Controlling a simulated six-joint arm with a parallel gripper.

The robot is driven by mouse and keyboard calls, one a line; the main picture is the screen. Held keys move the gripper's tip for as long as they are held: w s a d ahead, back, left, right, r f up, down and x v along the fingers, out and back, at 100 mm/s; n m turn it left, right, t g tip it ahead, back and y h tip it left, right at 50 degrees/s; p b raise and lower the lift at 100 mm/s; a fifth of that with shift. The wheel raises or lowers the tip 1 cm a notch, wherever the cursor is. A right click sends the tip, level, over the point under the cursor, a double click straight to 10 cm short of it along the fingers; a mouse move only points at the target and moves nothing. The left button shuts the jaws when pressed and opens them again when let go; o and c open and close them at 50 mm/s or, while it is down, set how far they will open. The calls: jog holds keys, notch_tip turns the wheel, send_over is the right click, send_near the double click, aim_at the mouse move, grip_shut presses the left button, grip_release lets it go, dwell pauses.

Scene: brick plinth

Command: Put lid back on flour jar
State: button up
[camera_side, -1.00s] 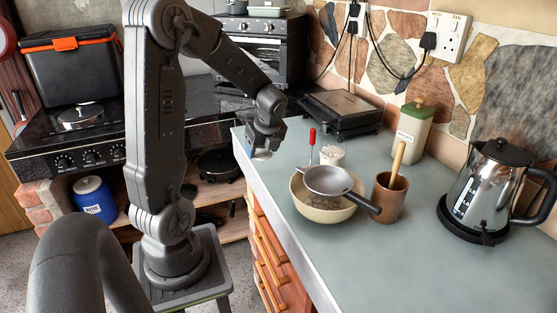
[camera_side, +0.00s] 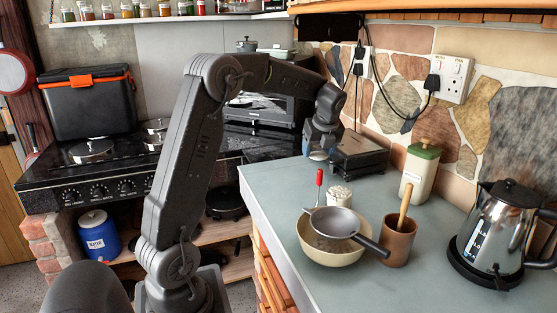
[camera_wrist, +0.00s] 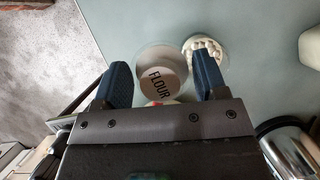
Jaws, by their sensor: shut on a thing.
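In the side view, my gripper (camera_side: 320,143) is raised above the counter in front of the black grill, with a pale disc-like lid (camera_side: 318,155) at its fingertips. In the wrist view, the lid (camera_wrist: 160,75) is round and marked FLOUR, between the two blue fingers of my gripper (camera_wrist: 163,82). A small open jar (camera_side: 339,197) with white lumpy contents stands on the counter below. It also shows in the wrist view (camera_wrist: 204,46), ahead and to the right of the lid. No label is readable on this jar.
A cream bowl (camera_side: 325,252) with a sieve (camera_side: 334,222) stands in front of the jar, near a red-handled tool (camera_side: 319,180). A brown utensil pot (camera_side: 397,243), green-lidded canister (camera_side: 419,173), kettle (camera_side: 497,235) and grill (camera_side: 358,155) surround it.

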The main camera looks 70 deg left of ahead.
jog(key=w+d+m, duration=0.1)
jog(key=w+d, duration=0.3)
jog(key=w, duration=0.2)
jog(key=shift+w+a+f, duration=0.1)
jog(key=shift+f, duration=2.55)
jog(key=shift+f, duration=0.15)
jog(key=o, duration=1)
jog(key=shift+o, duration=0.5)
notch_tip(320, 180, up, 7)
dwell(0.6)
